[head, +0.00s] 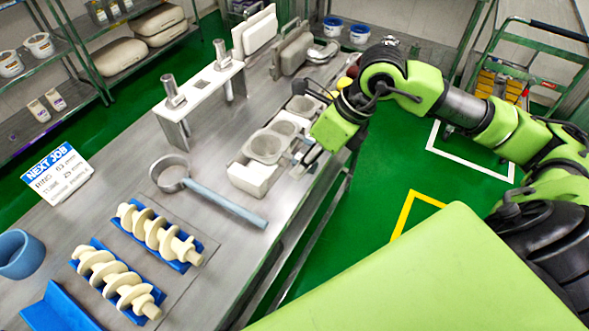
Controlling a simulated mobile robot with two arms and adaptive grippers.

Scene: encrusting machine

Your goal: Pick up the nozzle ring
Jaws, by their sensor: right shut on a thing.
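Several round grey ring-like pieces sit in a row in a pale rack (251,179) near the right edge of the steel table. The largest, nearest one, which looks like a nozzle ring (265,147), shows a wide rim. My right gripper (303,159) is low at the right side of this row, its fingers pointing down-left. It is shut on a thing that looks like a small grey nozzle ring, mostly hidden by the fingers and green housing. I cannot tell whether that piece is clear of the rack. My left gripper is out of view.
A ring-headed wrench (222,203) lies left of the rack. A white stand (205,89) with metal posts is behind it. Cream augers (160,234) lie on blue holders at the front. A job sign (58,172) is at the left.

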